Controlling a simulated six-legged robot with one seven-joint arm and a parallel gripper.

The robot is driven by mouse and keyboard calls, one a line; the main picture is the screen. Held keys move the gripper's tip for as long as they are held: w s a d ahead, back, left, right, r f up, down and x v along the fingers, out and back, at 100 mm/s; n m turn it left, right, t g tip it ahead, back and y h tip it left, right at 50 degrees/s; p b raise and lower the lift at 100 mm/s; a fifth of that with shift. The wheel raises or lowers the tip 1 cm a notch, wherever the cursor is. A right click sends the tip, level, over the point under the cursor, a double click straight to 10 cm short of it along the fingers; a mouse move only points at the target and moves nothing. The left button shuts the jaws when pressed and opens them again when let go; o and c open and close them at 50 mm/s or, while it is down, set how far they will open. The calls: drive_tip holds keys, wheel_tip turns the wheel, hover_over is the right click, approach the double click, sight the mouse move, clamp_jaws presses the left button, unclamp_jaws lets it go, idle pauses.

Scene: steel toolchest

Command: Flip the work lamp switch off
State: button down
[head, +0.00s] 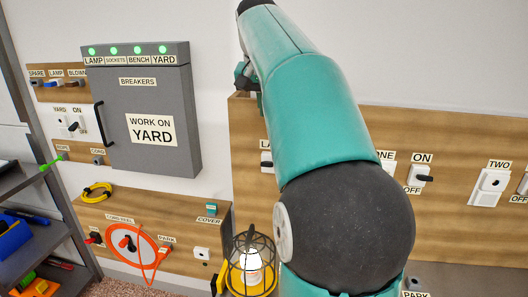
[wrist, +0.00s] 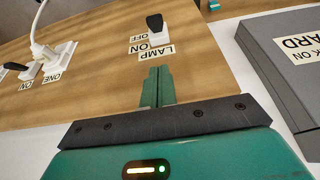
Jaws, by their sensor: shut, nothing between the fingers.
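The lamp switch is a white plate with a black lever (wrist: 155,22) at the top of the wrist view, its LAMP, ON and OFF labels upside down. In the head view the switch (head: 266,157) shows just left of my arm, partly hidden by it. The lever's exact position is hard to tell. My gripper (wrist: 157,72) has its teal fingers together and empty, pointing toward the switch and apart from it in the picture. In the head view my arm mostly hides the gripper. The caged work lamp (head: 251,262) at the bottom of the head view glows brightly.
A grey breaker box (head: 150,110) stands left of my arm; its edge (wrist: 285,75) is at right in the wrist view. Other switches (head: 422,176) sit on the wooden board to the right. A white plug with a cord (wrist: 52,58) is at left in the wrist view.

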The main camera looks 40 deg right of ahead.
hover_over(267, 162)
drive_tip(key=f, duration=0.9)
drive_tip(key=shift+w+d+f, duration=0.3)
drive_tip(key=shift+d, duration=0.05)
drive_tip(key=shift+s+a+f, duration=0.2)
drive_tip(key=shift+a+f, duration=0.1)
drive_tip(key=shift+f, duration=0.2)
drive_tip(key=shift+s+a+f, duration=0.2)
drive_tip(key=shift+a+f, duration=0.05)
drive_tip(key=shift+f, duration=0.25)
drive_tip(key=shift+a+f, duration=0.1)
drive_tip(key=shift+f, duration=0.55)
drive_tip(key=shift+s+a, duration=0.1)
